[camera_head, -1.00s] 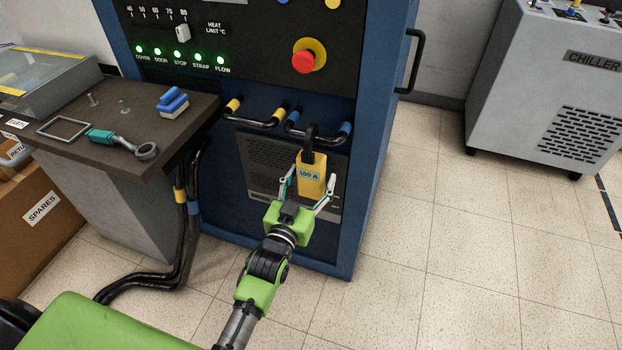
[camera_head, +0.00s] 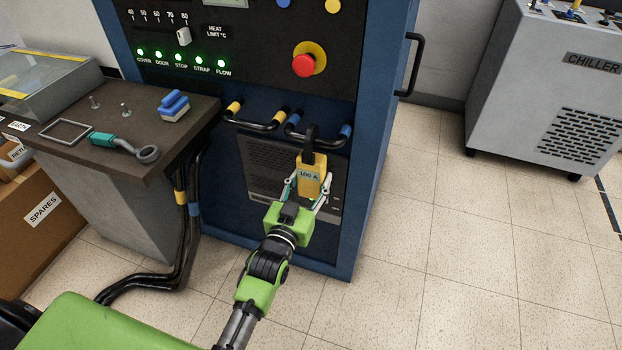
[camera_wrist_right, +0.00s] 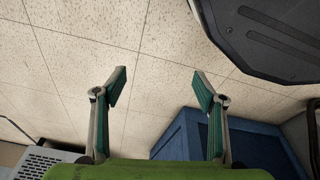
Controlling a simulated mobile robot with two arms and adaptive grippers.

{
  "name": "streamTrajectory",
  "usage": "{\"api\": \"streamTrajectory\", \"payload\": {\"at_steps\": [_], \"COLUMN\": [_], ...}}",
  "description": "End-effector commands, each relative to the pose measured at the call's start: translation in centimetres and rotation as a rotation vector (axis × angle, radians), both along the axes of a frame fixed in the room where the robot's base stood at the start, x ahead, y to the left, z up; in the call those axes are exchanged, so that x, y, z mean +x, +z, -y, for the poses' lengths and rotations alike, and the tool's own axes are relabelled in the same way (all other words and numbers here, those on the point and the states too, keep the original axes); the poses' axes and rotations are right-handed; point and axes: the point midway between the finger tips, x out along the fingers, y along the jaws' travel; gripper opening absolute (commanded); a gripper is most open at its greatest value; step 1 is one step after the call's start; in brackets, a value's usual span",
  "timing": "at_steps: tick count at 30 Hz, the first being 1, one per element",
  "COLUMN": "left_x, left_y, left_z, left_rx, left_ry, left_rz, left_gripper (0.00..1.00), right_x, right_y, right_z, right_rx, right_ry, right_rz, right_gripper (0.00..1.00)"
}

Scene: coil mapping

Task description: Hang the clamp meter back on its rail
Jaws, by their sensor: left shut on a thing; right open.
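The clamp meter (camera_head: 311,177) is yellow with a dark hooked jaw at its top and a label reading 100 A. It is upright in front of the blue cabinet. Its jaw reaches up to the black rail with blue ends (camera_head: 318,140); I cannot tell whether the jaw is around the rail or only in front of it. My left gripper (camera_head: 308,190) is shut on the meter's lower body from below. My right gripper (camera_wrist_right: 158,90) shows only in the right wrist view, open and empty above the tiled floor.
A second rail with yellow ends (camera_head: 255,122) is just left. A red stop button (camera_head: 303,66) is above. A brown side table (camera_head: 75,160) at left holds a blue block (camera_head: 173,104) and a teal-handled tool (camera_head: 125,145). A chiller (camera_head: 545,90) stands right, with clear floor between.

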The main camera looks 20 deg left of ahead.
Motion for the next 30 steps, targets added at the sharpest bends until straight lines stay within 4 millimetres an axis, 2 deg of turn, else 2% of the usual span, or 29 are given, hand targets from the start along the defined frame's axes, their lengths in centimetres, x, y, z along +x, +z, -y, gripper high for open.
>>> {"api": "streamTrajectory", "payload": {"at_steps": [18,30], "left_x": [0.0,0.0], "left_y": [0.9,1.3], "left_z": [0.0,0.0], "left_rx": [0.0,0.0], "left_ry": [0.0,0.0], "left_rz": [0.004,0.004], "left_gripper": [0.16,0.16], "right_x": [-0.6,-2.3], "right_y": [-1.9,-3.3], "right_z": [0.1,0.2], "right_rx": [0.0,-0.002], "right_ry": [0.003,0.005], "right_rz": [-0.003,-0.024], "right_gripper": [0.65,0.65]}}
